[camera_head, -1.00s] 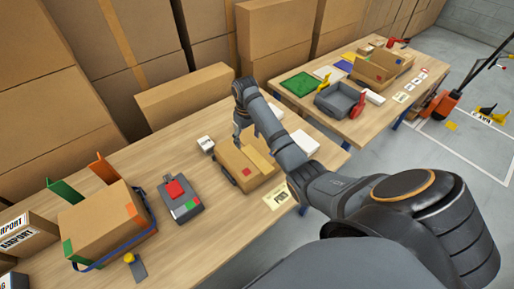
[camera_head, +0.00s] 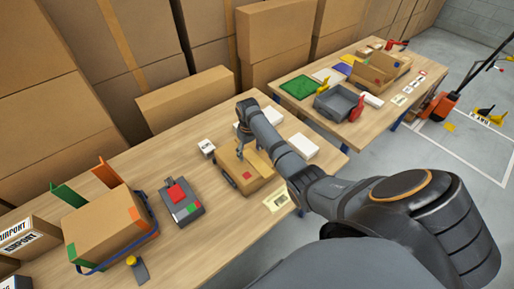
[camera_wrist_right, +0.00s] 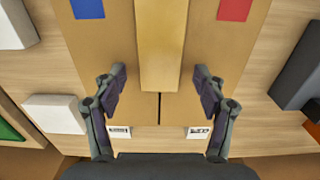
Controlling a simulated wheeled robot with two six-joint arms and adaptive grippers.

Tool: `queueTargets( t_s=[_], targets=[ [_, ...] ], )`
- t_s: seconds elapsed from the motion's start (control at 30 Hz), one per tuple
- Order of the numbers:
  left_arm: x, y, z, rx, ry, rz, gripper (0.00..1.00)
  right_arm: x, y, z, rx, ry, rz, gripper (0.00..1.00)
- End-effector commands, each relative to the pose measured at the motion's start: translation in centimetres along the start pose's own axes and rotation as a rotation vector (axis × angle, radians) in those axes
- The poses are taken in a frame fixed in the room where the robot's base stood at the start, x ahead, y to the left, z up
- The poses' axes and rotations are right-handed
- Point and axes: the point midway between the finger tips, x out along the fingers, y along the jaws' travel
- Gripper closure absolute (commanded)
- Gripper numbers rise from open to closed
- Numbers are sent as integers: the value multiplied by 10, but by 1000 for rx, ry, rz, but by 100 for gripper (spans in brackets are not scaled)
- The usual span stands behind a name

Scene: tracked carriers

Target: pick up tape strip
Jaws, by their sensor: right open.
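The tape strip, a tan band, lies along the top seam of a cardboard box (camera_head: 238,178); it shows in the right wrist view (camera_wrist_right: 162,45), running down from the top edge. In the head view the arm partly hides the box top. My right gripper (camera_head: 243,151) is over the box. In the right wrist view my right gripper (camera_wrist_right: 160,88) is open, with one finger on each side of the strip's near end and nothing between them. I cannot tell whether the fingertips touch the box. My left gripper is not in view.
A grey device with a red block (camera_head: 178,193) and a larger box with a blue strap (camera_head: 105,225) stand left on the table. A second table holds a grey tray (camera_head: 338,102). Stacked cartons (camera_head: 275,40) stand behind.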

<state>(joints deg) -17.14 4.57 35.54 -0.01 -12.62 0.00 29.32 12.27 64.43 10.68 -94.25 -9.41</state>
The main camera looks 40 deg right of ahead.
Motion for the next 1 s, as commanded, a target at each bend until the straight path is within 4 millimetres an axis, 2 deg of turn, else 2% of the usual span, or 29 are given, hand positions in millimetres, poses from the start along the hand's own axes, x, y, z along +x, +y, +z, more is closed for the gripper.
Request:
queueTargets(
  t_s=[0.53,0.8,1.0],
  targets=[
    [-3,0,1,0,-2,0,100,4,0,0,0,0,0,30],
    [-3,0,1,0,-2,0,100,4,0,0,0,-1,0,65],
    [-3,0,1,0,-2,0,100,5,0,1,0,-3,-1,70]
  ],
)
